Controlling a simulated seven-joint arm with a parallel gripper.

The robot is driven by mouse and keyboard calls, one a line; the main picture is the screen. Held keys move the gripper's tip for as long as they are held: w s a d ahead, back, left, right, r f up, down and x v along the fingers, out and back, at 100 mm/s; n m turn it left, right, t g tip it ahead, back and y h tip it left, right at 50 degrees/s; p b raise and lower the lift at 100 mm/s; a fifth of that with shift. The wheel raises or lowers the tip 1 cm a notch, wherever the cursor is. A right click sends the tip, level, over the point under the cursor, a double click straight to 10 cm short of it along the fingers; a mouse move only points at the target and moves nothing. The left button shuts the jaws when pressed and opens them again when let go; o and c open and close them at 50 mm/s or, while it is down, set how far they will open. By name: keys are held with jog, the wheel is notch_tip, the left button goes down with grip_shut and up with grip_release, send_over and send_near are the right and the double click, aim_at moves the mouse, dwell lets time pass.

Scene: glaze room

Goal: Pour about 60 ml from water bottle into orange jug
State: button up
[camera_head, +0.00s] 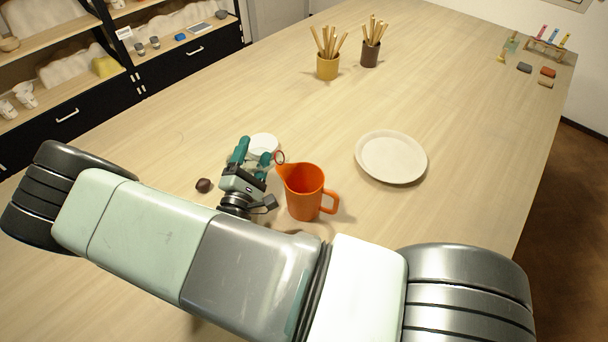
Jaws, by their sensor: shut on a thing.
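The orange jug (304,192) stands upright on the table, with its handle to the right and its spout to the left. My gripper (254,156) is just left of the jug, its teal fingers shut on what I take to be the water bottle (279,157). Little of the bottle shows beyond a small dark ring beside the jug's spout. The rest is hidden by the fingers or hard to make out. I cannot tell its tilt, its water level or whether water is flowing. The inside bottom of the jug is hidden.
A white round thing (263,143) lies behind my gripper. A dark lump (204,185) lies to its left. A cream plate (391,157) is right of the jug. Two stick-filled pots, yellow (327,68) and brown (370,54), stand farther back. The table's middle right is clear.

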aim_at(258, 152)
jog(key=shift+d+n, duration=0.2)
jog(key=shift+n, duration=0.4)
jog(key=r, duration=0.1)
jog(key=r+n, duration=0.1)
jog(key=r, duration=0.1)
jog(key=d+r+n+y, duration=0.1)
jog(key=shift+s+d+r, duration=0.1)
jog(key=shift+s+r, duration=0.05)
jog(key=shift+s, duration=0.15)
jog(key=shift+s+d+n+y, duration=0.15)
jog(key=shift+n+y, duration=0.25)
jog(key=shift+n, duration=0.8)
jog(key=shift+f+n+g, duration=0.3)
jog(key=shift+f+n, duration=0.45)
jog(key=shift+n, duration=0.05)
jog(key=shift+r+n+y, duration=0.1)
jog(key=shift+n+y, duration=0.2)
jog(key=shift+n, duration=0.3)
jog(key=shift+n+g, duration=0.3)
jog(key=shift+n, duration=0.9)
jog(key=shift+r+n+g, duration=0.3)
jog(key=shift+r+n, duration=0.15)
jog(key=shift+n, duration=0.55)
